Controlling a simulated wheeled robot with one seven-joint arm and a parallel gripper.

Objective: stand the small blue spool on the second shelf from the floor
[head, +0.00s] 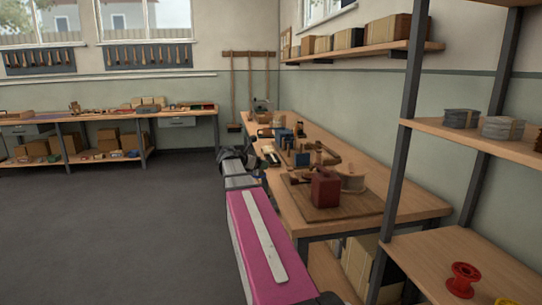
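I cannot clearly make out the small blue spool. Small blue items (302,159) stand among tools on the long workbench, too small to tell whether one is a spool. A shelf rack stands at the right; its lower visible shelf (425,250) holds a red spool (463,279). Its upper shelf (440,131) holds grey stacks. The rack's foot is out of view, so I cannot count shelves from the floor. My arm reaches forward from the bottom of the view, and my gripper (250,156) is at the workbench's left edge, small and dark; its fingers are unclear.
The workbench (405,205) carries a dark red block (325,189) and a pale large spool (352,179) near its close end. Cartons (360,262) are under it. Another bench (180,112) lines the back wall. The grey floor (120,220) at left is clear.

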